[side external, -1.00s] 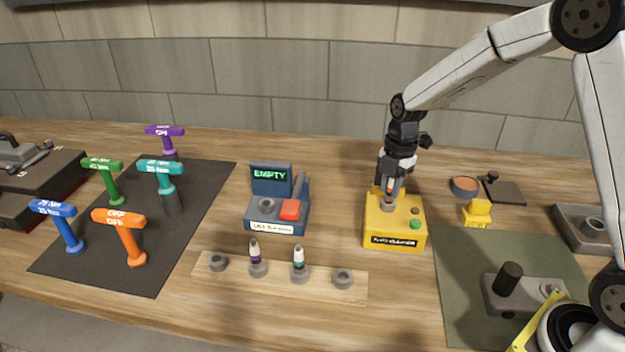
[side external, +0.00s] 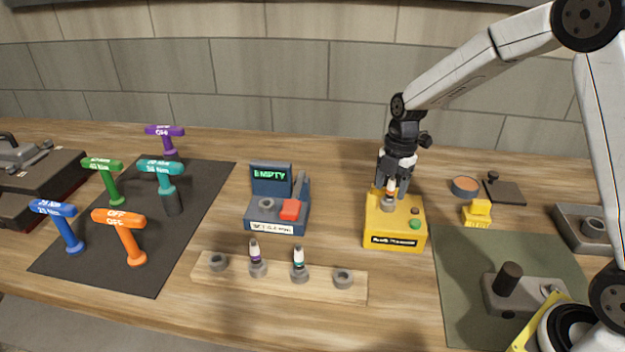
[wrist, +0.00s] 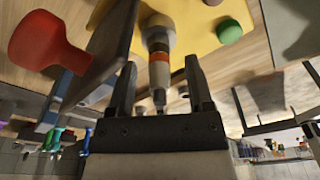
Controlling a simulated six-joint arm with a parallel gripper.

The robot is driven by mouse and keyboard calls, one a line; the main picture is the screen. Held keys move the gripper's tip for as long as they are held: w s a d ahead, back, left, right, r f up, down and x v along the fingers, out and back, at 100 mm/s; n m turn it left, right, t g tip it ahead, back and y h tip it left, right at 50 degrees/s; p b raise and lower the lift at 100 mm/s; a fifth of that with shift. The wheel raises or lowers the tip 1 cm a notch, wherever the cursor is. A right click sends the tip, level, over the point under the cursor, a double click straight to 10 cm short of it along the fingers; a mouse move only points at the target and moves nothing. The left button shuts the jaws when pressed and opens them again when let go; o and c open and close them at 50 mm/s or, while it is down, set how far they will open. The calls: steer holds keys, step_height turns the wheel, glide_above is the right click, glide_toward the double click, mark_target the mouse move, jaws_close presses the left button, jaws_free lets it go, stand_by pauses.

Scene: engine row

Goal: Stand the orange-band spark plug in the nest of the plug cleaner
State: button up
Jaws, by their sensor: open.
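The orange-band spark plug (side external: 391,188) stands upright in the nest (side external: 388,204) of the yellow plug cleaner (side external: 395,227). In the wrist view, the plug (wrist: 160,72) has a white body with an orange band, and its far end sits in the nest. My gripper (side external: 392,184) is at the plug cleaner, behind and around the upper part of the plug. In the wrist view, my gripper's fingers (wrist: 163,85) are spread, one on each side of the plug, with gaps between.
A blue tester (side external: 277,212) reading EMPTY stands left of the cleaner. A wooden rack (side external: 320,284) in front holds purple-band (side external: 255,252) and teal-band (side external: 299,258) plugs. Torque wrenches stand on a dark mat (side external: 205,205) at left. A green mat (side external: 475,265) lies at right.

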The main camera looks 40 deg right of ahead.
steer(key=shift+w+d+r, duration=0.1)
steer(key=shift+d+r, duration=0.05)
steer(key=shift+r, duration=1.1)
steer(key=shift+s+d+r, duration=0.1)
steer(key=shift+d+r, duration=0.05)
steer(key=shift+r, duration=1.15)
steer(key=shift+w+d+r, duration=0.1)
steer(key=shift+d+r, duration=0.05)
steer(key=shift+r, duration=1.1)
steer(key=s+a+f+m+t, duration=0.1)
steer(key=s+a+f+m, duration=0.1)
steer(key=s+m, duration=0.5)
steer(key=s+a+f+m+t+h, duration=0.1)
steer(key=s+a+f+m, duration=0.2)
steer(key=m, duration=1)
steer(key=shift+s+a+f+t, duration=0.4)
steer(key=shift+s+f, duration=0.85)
steer(key=shift+s, duration=1.5)
